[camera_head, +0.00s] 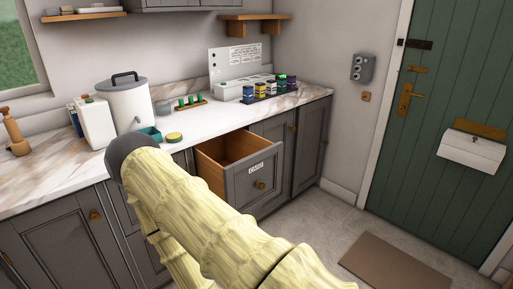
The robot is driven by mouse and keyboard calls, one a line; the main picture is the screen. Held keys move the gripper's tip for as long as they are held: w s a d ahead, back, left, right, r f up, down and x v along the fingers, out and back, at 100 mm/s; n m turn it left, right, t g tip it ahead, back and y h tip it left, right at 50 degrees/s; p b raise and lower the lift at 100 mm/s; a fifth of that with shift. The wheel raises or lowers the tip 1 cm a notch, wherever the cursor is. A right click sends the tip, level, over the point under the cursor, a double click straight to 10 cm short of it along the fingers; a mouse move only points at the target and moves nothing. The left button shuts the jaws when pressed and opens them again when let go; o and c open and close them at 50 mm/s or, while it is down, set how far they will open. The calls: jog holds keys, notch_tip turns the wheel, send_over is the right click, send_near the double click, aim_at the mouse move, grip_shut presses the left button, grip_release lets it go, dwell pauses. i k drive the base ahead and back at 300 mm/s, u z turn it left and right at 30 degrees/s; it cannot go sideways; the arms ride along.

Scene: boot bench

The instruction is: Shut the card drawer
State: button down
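The card drawer (256,187) stands pulled out from the grey cabinet below the worktop. Its grey front has a white label and a round brass knob (260,185). Its brown wooden inside shows from above, and I see nothing lying in the visible part. My pale yellow arm crosses the foreground in front of the cabinets, left of and below the drawer, and hides part of the drawer's lower left side. My gripper does not show in this view.
A brown mat (394,268) lies before the green door (455,110). The floor right of the drawer is clear.

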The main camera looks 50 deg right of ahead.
aim_at(243, 168)
jog(key=z, duration=1.55)
jog(key=k, duration=0.65)
jog(key=z, duration=0.5)
jog(key=i, duration=1.25)
jog(key=u, duration=0.6)
